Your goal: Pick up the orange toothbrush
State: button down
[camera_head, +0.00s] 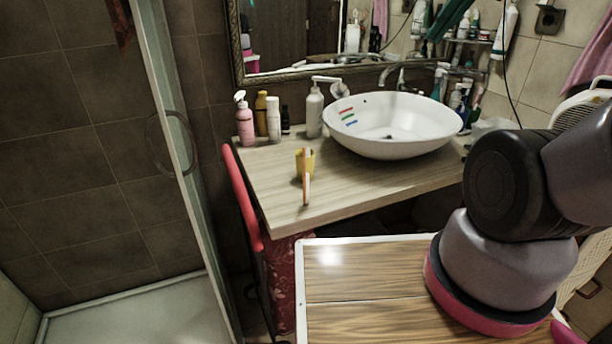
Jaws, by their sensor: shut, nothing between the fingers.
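An orange toothbrush (306,182) shows as a thin, near-vertical stick at the front part of the wooden counter (375,182). A small yellow cup (311,158) is right behind it in the picture. I cannot tell whether the toothbrush stands in the cup, leans on it or is apart from it. My arm's links fill the right side of the view. My gripper is out of the picture.
A white basin (385,137) sits on the counter, right of the cup. A pink bottle (244,122), a white pump bottle (313,112) and others stand at the back left. A wood-topped surface (365,285) is in front. A glass partition edge (180,150) rises at left.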

aim_at(306, 151)
jog(key=l+u, duration=0.2)
jog(key=l, duration=1.15)
jog(key=i, duration=0.1)
